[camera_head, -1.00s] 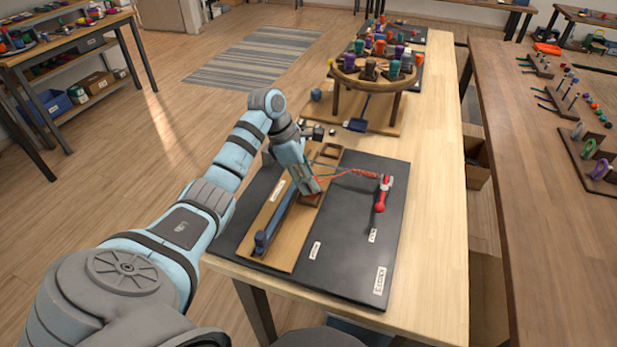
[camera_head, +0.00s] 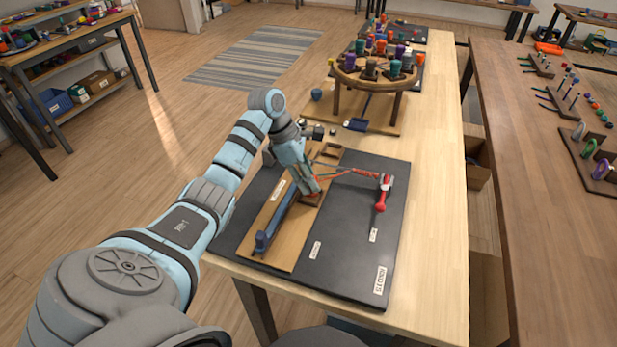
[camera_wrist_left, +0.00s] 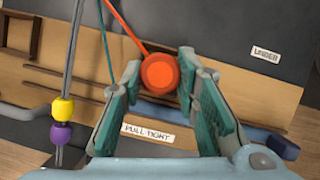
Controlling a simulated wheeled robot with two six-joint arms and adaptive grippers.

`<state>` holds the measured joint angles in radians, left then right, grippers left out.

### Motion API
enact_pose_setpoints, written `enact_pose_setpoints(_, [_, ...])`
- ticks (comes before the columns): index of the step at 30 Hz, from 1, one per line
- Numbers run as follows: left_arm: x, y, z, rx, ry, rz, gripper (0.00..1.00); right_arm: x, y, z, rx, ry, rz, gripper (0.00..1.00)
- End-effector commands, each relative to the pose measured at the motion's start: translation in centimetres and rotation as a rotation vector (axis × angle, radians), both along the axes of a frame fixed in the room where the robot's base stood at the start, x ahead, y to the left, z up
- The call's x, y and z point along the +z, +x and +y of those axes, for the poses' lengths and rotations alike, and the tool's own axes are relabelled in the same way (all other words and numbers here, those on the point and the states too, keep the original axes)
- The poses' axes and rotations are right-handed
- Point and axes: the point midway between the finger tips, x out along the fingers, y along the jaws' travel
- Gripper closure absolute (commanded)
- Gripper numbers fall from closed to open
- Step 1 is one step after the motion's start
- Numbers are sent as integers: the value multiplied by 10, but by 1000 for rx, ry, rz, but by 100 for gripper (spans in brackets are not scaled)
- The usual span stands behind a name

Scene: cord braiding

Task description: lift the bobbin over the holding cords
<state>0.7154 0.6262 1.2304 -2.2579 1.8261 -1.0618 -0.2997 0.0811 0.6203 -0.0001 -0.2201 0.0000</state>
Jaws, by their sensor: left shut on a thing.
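My left gripper (camera_head: 310,188) is over the wooden board on the dark mat. In the left wrist view its fingers (camera_wrist_left: 161,80) are shut on an orange bobbin (camera_wrist_left: 160,74), with an orange cord (camera_wrist_left: 122,22) running up from it. A teal cord (camera_wrist_left: 105,40) passes to the left of the bobbin. Grey cords (camera_wrist_left: 71,55) run down the left side past a yellow bead (camera_wrist_left: 62,107) and a purple bead (camera_wrist_left: 61,133). In the head view, orange and dark cords (camera_head: 345,173) stretch from my gripper to a red-handled clamp (camera_head: 382,195). The bobbin is hidden there.
The wooden board (camera_head: 258,222) carries a blue bar (camera_head: 277,224) and a "PULL TIGHT" label (camera_wrist_left: 148,133).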

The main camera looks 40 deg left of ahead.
Motion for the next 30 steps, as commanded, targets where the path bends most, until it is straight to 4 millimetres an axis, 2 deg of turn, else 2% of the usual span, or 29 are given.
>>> enact_pose_setpoints(30, [-15,0,0,0,0,0,100,-12,0,1,-1,1,1,48])
